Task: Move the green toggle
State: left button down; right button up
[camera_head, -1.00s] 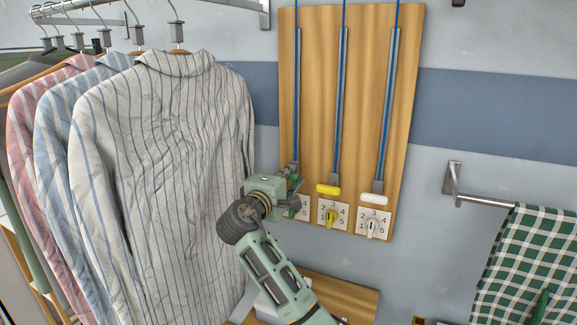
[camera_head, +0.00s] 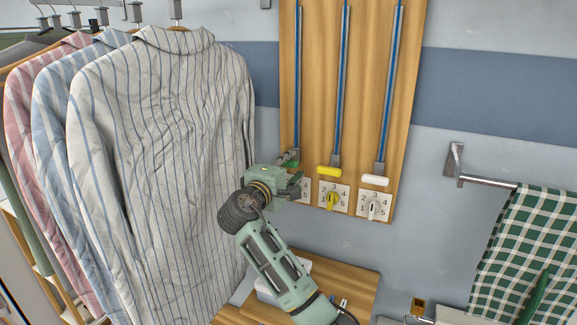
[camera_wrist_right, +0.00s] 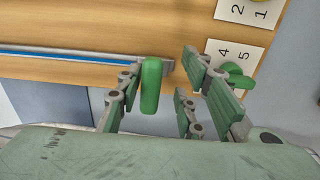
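A green handle (camera_head: 291,158) sits at the lower end of the left blue slider on the wooden board. In the right wrist view the green handle (camera_wrist_right: 151,85) stands upright between the fingers, with a visible gap to the right-hand fingers; contact on the left is unclear. A green knob (camera_wrist_right: 236,76) is on the numbered plate to the right, partly behind a finger; my gripper hides it in the head view. My right gripper (camera_head: 296,184) is open in front of the board, just below the handle. My left gripper is not in view.
Yellow (camera_head: 329,170) and white (camera_head: 375,180) slider handles, with numbered knobs below, are to the right. Striped shirts (camera_head: 160,150) hang close on the left. A wooden shelf (camera_head: 345,280) is below. A checked green cloth (camera_head: 520,240) hangs at the right.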

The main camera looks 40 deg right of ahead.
jog(key=shift+r, duration=0.15)
jog(key=v, duration=1.2)
